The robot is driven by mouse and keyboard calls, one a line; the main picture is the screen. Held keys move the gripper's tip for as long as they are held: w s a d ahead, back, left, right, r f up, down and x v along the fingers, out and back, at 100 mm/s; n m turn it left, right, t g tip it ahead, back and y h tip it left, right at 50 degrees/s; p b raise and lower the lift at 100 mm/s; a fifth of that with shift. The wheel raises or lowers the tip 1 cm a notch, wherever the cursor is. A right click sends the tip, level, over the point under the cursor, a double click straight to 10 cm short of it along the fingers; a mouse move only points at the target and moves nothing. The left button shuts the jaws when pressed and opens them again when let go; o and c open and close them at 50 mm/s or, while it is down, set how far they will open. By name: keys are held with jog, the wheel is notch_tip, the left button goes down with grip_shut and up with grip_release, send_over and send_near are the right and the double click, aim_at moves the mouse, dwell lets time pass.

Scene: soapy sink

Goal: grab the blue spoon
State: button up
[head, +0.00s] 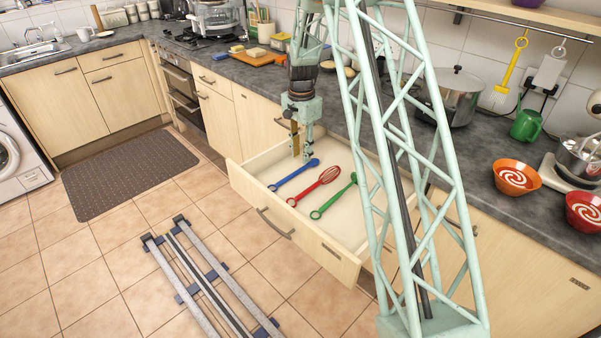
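The blue spoon (294,175) lies in the open drawer (268,216), the leftmost of three utensils there. Its looped handle end points to the front left and its head lies towards the back right. My gripper (302,156) points down into the drawer, close to the spoon's head end. The picture is too small to tell whether the fingers touch the spoon or how far apart they are. Beside the spoon lie a red whisk (322,183) and a green utensil (334,197).
My arm's lattice links hide part of the drawer's right side. The dark countertop (482,175) runs behind the drawer and holds a steel pot (459,95), an orange bowl (516,177) and a cutting board (256,58). The drawer's walls surround the utensils.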

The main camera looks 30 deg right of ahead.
aim_at(300, 168)
jog(key=shift+f, duration=0.6)
jog(key=shift+w+a+f+b, duration=0.1)
jog(key=shift+f+b, duration=0.75)
jog(key=shift+f, duration=1.75)
jog(key=shift+c, duration=0.2)
grip_shut()
jog(key=shift+r, duration=0.2)
notch_tip(300, 168, up, 10)
jog(key=p, duration=0.2)
jog(key=shift+f, duration=0.15)
